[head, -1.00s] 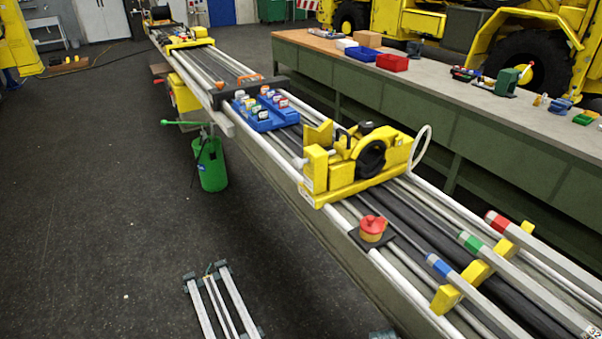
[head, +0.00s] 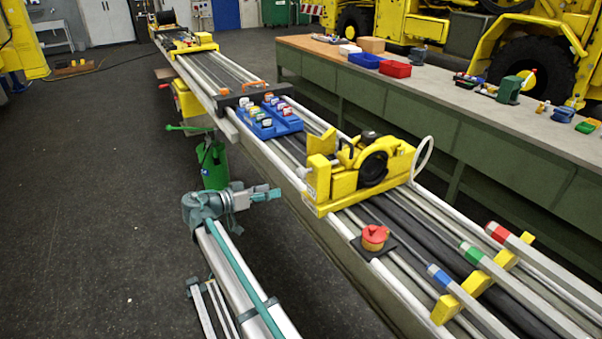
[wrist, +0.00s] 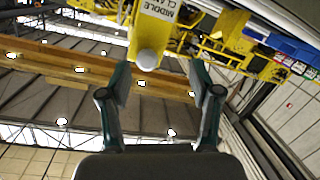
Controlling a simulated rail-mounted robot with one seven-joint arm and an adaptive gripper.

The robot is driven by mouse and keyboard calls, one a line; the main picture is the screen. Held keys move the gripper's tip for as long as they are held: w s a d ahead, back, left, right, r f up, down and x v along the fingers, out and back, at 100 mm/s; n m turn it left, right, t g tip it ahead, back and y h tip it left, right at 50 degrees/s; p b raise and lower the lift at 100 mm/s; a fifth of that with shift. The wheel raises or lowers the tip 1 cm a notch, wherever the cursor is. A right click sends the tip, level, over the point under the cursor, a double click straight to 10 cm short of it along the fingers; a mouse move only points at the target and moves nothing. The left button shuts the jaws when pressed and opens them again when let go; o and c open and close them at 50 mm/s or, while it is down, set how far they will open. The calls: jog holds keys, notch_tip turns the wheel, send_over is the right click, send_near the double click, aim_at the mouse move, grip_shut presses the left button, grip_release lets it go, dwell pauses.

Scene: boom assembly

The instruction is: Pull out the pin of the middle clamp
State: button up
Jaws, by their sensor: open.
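The yellow middle clamp (head: 340,185) sits across the rails of the boom, and its label reads "MIDDLE CLA..." in the wrist view (wrist: 166,12). Its pin shows a pale round end (wrist: 149,56) on the side facing my gripper. In the head view the pin (head: 303,172) sticks out at the clamp's left side. My gripper (head: 272,194) is to the left of the clamp and short of it, pointing toward it. In the wrist view my gripper (wrist: 160,75) is open and empty, with the pin's end roughly between and beyond the fingertips.
A red-topped knob (head: 375,235) stands on the rails in front of the clamp. A blue tray (head: 265,128) of small items lies behind it. A green can (head: 214,165) stands on the floor behind my gripper. A long green workbench (head: 470,150) runs along the right.

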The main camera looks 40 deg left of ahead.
aim_at(297, 173)
jog(key=w+d+r+m+p, duration=0.1)
jog(key=w, duration=0.2)
jog(key=w+d+r+m+h+p, duration=0.1)
jog(key=w+m, duration=0.1)
jog(key=w, duration=0.1)
jog(key=w+d+r+m+t+p, duration=0.1)
jog(key=w+m, duration=0.1)
jog(key=w, duration=0.1)
jog(key=shift+w+d+r+h, duration=0.1)
jog(key=shift+d+h, duration=0.25)
jog(key=shift+h, duration=0.05)
jog(key=shift+p+x, duration=0.4)
jog(key=shift+x, duration=0.45)
grip_shut()
